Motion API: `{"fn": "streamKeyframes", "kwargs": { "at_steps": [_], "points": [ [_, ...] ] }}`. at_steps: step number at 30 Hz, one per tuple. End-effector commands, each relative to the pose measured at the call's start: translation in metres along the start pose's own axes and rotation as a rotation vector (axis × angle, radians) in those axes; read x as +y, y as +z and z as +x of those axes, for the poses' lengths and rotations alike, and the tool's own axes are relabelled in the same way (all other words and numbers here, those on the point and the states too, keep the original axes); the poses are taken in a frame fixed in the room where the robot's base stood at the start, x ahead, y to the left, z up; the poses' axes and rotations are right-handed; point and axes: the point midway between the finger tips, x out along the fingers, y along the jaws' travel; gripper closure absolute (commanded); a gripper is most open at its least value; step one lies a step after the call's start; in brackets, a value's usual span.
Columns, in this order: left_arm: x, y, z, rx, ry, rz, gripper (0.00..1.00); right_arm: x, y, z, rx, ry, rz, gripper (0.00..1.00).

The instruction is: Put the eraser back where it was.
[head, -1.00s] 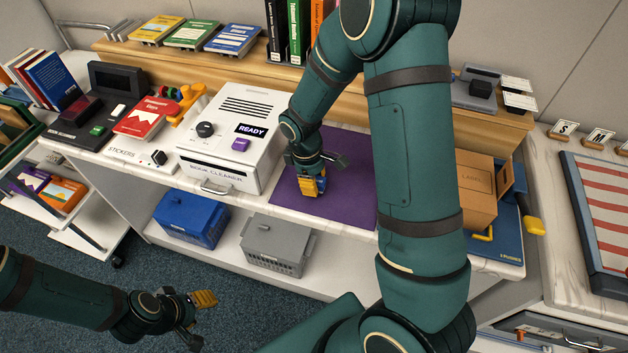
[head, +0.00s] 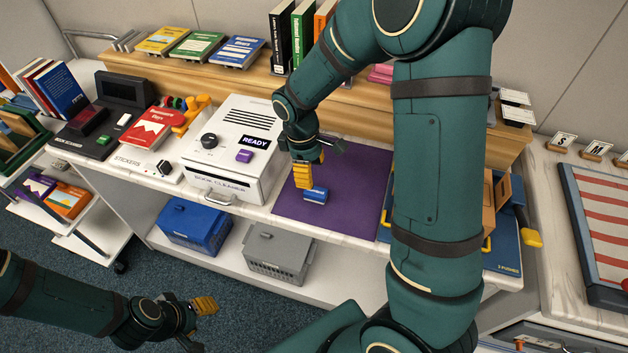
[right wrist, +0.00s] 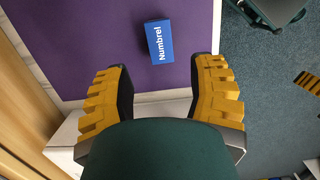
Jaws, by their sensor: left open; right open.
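The eraser, a small blue block with a white end and the word "Numbrel" (head: 315,195), lies on the purple mat (head: 345,220) near its front left part. It also shows in the right wrist view (right wrist: 159,42), just beyond the fingertips and between their lines. My right gripper (head: 304,174) is open and empty, above and slightly left of the eraser; its yellow-padded fingers stand apart in the right wrist view (right wrist: 160,78). My left gripper (head: 200,318) is open and empty over the floor at the lower left.
A white book cleaner (head: 228,150) marked "READY" stands left of the mat. A blue crate (head: 195,225) and a grey crate (head: 278,255) sit on the shelf below. My right arm hides part of the counter right of the mat.

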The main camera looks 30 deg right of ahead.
Motion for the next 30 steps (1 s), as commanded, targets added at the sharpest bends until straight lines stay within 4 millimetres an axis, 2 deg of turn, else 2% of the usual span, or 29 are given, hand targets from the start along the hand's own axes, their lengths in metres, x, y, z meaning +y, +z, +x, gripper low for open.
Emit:
{"fn": "streamKeyframes", "kwargs": {
  "at_steps": [1, 3, 9, 30],
  "points": [
    [0.001, -0.001, -0.003, 0.001, 0.000, -0.001, 0.53, 0.000, 0.000, -0.011, 0.002, 0.001, -0.001, 0.44],
    [0.002, -0.002, -0.005, 0.003, 0.000, -0.001, 0.53, 0.000, 0.000, -0.021, 0.002, 0.001, 0.000, 0.44],
    [0.003, -0.003, -0.007, 0.006, -0.001, -0.002, 0.53, 0.000, 0.000, -0.036, -0.001, 0.000, 0.000, 0.44],
    [0.003, -0.003, -0.007, 0.007, -0.001, -0.002, 0.53, 0.000, 0.000, -0.037, -0.001, -0.001, 0.000, 0.44]
  ]
}}
